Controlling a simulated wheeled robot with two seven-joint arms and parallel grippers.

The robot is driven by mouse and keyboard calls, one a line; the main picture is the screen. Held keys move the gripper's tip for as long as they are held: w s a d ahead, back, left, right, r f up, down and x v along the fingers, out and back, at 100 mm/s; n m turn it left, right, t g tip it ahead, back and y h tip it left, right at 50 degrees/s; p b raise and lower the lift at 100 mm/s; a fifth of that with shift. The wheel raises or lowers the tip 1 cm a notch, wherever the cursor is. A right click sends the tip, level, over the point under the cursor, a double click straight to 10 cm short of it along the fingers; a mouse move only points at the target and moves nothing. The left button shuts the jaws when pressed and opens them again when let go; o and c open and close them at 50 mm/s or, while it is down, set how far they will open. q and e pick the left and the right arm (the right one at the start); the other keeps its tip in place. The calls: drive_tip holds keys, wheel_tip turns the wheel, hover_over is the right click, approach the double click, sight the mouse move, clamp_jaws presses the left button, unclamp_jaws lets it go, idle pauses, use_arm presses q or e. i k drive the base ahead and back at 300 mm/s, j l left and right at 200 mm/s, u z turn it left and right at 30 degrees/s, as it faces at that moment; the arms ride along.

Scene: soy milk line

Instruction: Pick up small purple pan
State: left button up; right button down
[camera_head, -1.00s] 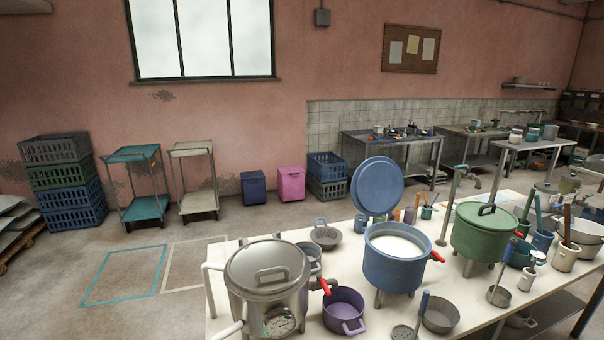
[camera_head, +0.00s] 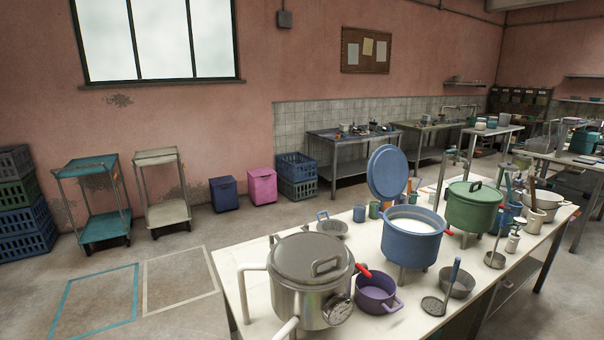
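The small purple pan (camera_head: 377,293) stands upright on the white table (camera_head: 357,240), near its front edge. It is round and open, with side handles, and looks empty inside. It sits just right of the large steel pot (camera_head: 310,265) and in front of the blue pot of white liquid (camera_head: 411,243). A red handle or lever from the steel pot ends close above its back left rim. Neither of my grippers shows in the head view.
A grey bowl (camera_head: 457,284) and a skimmer (camera_head: 433,305) lie right of the pan. The green pot (camera_head: 474,208) stands farther back. The floor left of the table is clear, with a blue outline (camera_head: 95,300). Two carts (camera_head: 92,202) stand by the wall.

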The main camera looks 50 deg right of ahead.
sight(376, 296)
drive_tip(key=i+j, duration=0.35)
drive_tip(key=i, duration=0.2)
drive_tip(key=i+j, duration=0.4)
drive_tip(key=i+l+z, duration=0.1)
drive_tip(key=i+z, duration=0.3)
drive_tip(key=i, duration=0.15)
drive_tip(key=i+z, duration=0.4)
drive_tip(key=i, duration=0.15)
drive_tip(key=i+j+z, duration=0.3)
drive_tip(key=i+z, duration=0.35)
drive_tip(key=z, duration=0.2)
drive_tip(key=i+j+z, duration=0.15)
drive_tip(key=z, duration=0.25)
drive_tip(key=i+j+z, duration=0.15)
drive_tip(key=z, duration=0.25)
drive_tip(key=i+j+z, duration=0.15)
drive_tip(key=z, duration=0.3)
drive_tip(key=i+j+z, duration=0.1)
drive_tip(key=j+z, duration=0.3)
drive_tip(key=i+j+z, duration=0.1)
drive_tip(key=z, duration=0.3)
drive_tip(key=i+j+z, duration=0.1)
drive_tip(key=j+z, duration=0.2)
drive_tip(key=z, duration=0.15)
